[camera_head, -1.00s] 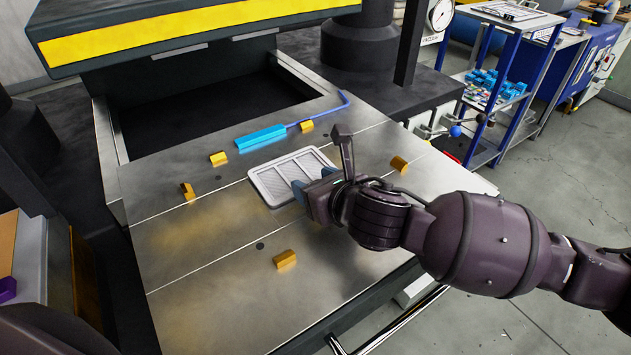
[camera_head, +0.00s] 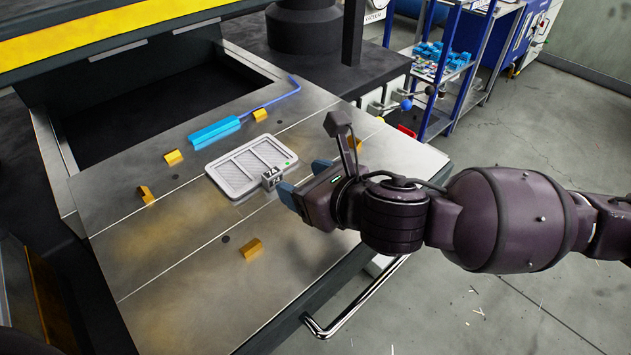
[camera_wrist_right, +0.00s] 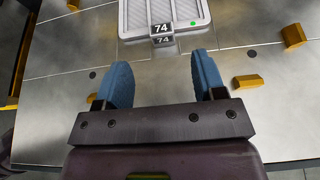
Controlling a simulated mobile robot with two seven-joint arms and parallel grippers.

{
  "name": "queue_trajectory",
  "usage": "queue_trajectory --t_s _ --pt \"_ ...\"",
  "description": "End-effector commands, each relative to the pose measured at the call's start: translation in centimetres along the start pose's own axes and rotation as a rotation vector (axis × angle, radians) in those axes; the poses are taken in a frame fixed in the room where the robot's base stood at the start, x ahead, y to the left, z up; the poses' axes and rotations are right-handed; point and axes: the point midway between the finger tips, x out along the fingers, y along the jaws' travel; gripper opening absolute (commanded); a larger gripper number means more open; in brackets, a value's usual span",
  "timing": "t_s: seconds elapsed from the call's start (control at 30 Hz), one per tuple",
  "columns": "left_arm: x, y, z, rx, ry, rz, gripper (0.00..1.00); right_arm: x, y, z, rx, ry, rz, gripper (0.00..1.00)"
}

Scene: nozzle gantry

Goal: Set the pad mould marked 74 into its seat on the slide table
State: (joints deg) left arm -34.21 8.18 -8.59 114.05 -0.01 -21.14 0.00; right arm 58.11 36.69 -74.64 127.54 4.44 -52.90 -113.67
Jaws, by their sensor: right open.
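The pad mould marked 74 (camera_head: 238,177) is a pale grey tray with ribbed panels, lying on the metal slide table (camera_head: 175,262). Its tab with the 74 label (camera_head: 271,176) faces my right gripper. The right wrist view shows the mould's near part (camera_wrist_right: 140,18) and a green dot beside the label. Yellow blocks stand around the mould, apart from it; I cannot tell whether it is fully seated. My right gripper (camera_head: 304,180) is open and empty, its blue fingers apart from the tab. In the right wrist view the gripper (camera_wrist_right: 165,80) points at the tab across bare table. My left gripper is not in view.
Yellow blocks (camera_head: 251,248) (camera_head: 146,194) (camera_head: 173,157) stand on the table. A light-blue bar (camera_head: 214,132) with a thin blue rod lies behind the mould. The yellow-striped press beam (camera_head: 90,32) overhangs the back left. A blue-framed shelf (camera_head: 465,70) stands beyond the right.

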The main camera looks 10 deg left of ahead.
Motion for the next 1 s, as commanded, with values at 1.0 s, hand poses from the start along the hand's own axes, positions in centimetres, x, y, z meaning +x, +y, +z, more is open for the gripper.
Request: queue_trajectory --t_s 1.0 --pt "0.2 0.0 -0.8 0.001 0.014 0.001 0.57 -2.5 0.0 0.0 0.001 0.000 0.001 0.64"
